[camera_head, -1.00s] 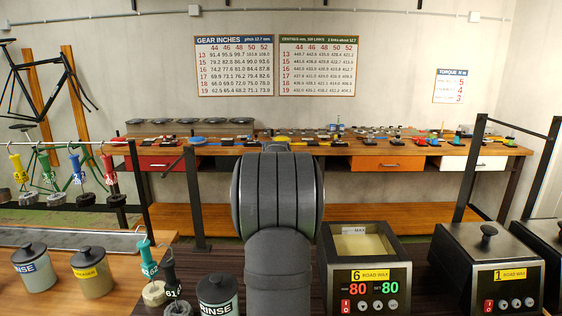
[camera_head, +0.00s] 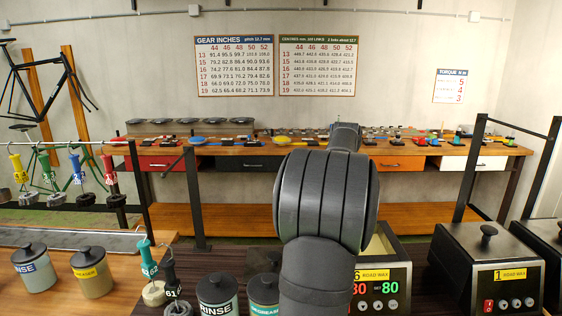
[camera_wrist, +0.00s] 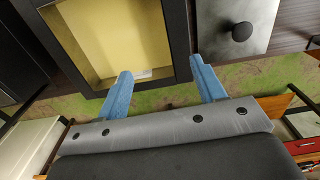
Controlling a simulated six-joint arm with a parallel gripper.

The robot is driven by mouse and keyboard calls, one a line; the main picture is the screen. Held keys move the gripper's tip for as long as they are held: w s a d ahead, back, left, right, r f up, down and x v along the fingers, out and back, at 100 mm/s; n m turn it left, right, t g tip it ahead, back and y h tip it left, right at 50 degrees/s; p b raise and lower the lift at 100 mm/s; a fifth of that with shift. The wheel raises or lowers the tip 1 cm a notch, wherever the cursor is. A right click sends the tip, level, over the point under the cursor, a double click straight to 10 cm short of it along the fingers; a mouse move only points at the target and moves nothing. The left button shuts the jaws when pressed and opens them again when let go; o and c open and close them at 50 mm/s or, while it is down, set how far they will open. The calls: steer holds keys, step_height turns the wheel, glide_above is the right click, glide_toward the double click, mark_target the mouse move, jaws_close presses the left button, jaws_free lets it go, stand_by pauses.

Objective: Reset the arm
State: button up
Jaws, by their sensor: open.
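My gripper (camera_wrist: 160,90) shows in the wrist view with its two blue fingers spread apart and nothing between them. The fingers reach toward the near edge of an open wax pot (camera_wrist: 112,35), which has yellowish wax inside. In the head view my dark grey arm rises in the middle and hides part of the road wax unit (camera_head: 380,285), whose display shows red and green digits. My gripper itself is hidden behind the arm in the head view.
A lidded wax unit (camera_head: 485,265) stands to the right. A rinse jar (camera_head: 217,292) and a degreaser jar (camera_head: 264,290) stand left of my arm. Tagged chains hang from a rail (camera_head: 70,142) at the left. A long workbench (camera_head: 230,150) lies along the back wall.

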steer(key=s+d+f, duration=0.2)
steer(key=d+f, duration=0.1)
steer(key=d, duration=0.3)
steer(key=shift+s, duration=0.25)
steer(key=shift+f, duration=0.1)
steer(key=o, duration=0.8)
steer(key=s+a+r, duration=0.2)
steer(key=a+r, duration=0.2)
steer(key=a, duration=0.8)
steer(key=s+a+r, duration=0.1)
steer(key=a+r, duration=0.3)
steer(key=a, duration=0.8)
steer(key=s+a+r, duration=0.2)
steer(key=a+r, duration=0.1)
steer(key=a, duration=0.9)
steer(key=s+a+r, duration=0.4)
steer(key=s+a, duration=0.5)
steer(key=a, duration=0.2)
steer(key=f, duration=0.9)
steer(key=shift+w+d+f, duration=0.15)
steer(key=shift+w+f, duration=0.1)
steer(key=shift+w, duration=0.05)
